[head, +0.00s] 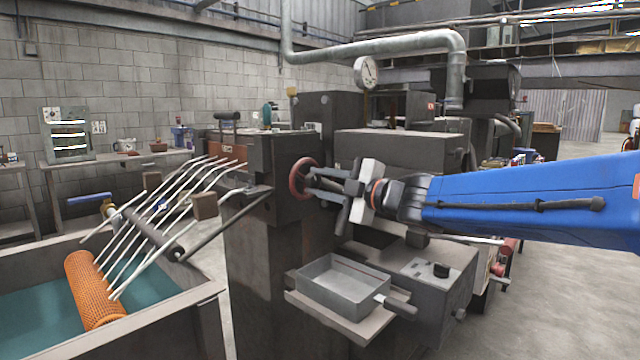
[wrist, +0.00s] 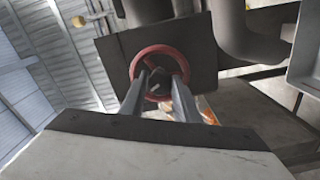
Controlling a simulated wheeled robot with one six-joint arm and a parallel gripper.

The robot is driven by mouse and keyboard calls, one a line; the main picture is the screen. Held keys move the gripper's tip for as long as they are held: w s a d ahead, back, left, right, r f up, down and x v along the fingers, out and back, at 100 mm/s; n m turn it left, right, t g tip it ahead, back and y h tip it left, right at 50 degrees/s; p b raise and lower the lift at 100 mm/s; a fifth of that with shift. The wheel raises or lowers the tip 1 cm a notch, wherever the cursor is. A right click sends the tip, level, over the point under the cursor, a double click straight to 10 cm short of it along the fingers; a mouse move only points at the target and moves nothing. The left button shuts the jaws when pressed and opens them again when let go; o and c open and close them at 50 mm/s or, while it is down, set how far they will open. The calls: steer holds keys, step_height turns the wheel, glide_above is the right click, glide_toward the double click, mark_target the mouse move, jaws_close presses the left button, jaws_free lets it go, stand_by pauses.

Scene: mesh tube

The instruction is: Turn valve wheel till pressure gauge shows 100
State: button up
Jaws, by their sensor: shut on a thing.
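The red valve wheel (head: 301,178) is mounted on the side of the dark machine, left of my gripper (head: 312,180) in the head view. In the wrist view the wheel (wrist: 160,66) is seen face-on, and the fingers of my gripper (wrist: 158,88) reach its lower middle, shut on the wheel around its hub or a spoke; which of these I cannot tell. The pressure gauge (head: 365,72) is a round white dial on top of the machine. Its dark needle tilts toward the upper left, but the numbers are too small to read.
A grey metal tray (head: 345,307) sits on a ledge below my gripper. An orange mesh tube (head: 93,290) lies in the teal-lined bin (head: 180,302) at left, below several thin rods (head: 165,215). A thick pipe (head: 385,46) runs above the machine. Open floor lies at right.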

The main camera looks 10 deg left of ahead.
steer(key=n, duration=0.5)
steer(key=shift+f+n, duration=0.1)
steer(key=shift+n, duration=2.4)
steer(key=o, duration=1)
steer(key=shift+o, duration=0.2)
steer(key=shift+s+d, duration=0.3)
steer(key=shift+d, duration=0.2)
steer(key=v, duration=1.6)
